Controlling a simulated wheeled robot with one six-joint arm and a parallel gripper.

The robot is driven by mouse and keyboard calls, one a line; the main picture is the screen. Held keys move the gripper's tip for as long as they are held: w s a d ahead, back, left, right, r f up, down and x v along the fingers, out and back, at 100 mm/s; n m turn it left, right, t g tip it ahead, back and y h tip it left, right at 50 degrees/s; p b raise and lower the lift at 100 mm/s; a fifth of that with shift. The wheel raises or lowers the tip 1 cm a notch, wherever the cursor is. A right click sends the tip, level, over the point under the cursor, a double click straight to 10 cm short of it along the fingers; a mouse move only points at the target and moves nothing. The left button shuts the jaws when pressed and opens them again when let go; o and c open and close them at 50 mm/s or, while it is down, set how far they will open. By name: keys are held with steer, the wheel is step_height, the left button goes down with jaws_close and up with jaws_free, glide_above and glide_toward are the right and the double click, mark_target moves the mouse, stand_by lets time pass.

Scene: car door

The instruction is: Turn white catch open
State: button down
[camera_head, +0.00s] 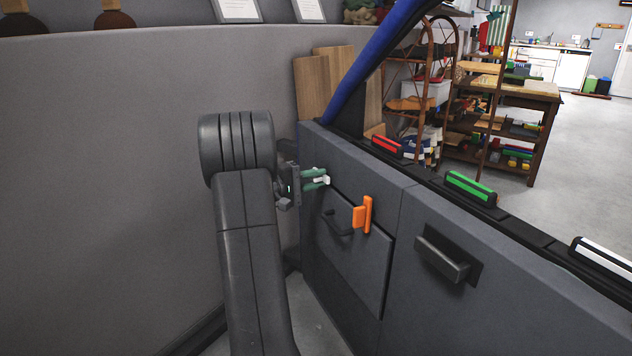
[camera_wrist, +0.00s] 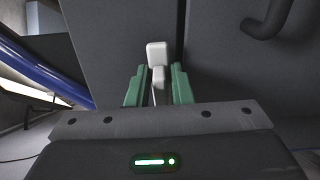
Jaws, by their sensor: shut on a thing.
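The white catch (camera_wrist: 157,54) is a small white piece on the dark grey door panel, above a flap with a dark handle. In the head view the catch (camera_head: 325,180) shows just at my fingertips. My gripper (camera_head: 316,179) has green fingers and reaches the panel from the left. In the wrist view my gripper (camera_wrist: 158,88) has one finger on each side of the catch's narrow stem and is shut on it. The wider head of the catch sticks out beyond the fingertips.
A larger dark handle (camera_head: 443,258) is further right. Red (camera_head: 387,147), green (camera_head: 471,188) and white (camera_head: 602,256) pieces sit along the door's top edge. A grey wall (camera_head: 100,180) stands left.

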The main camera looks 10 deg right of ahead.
steer(key=shift+f+m, duration=0.15)
steer(key=shift+m, duration=0.35)
steer(key=c, duration=1.5)
jaws_free()
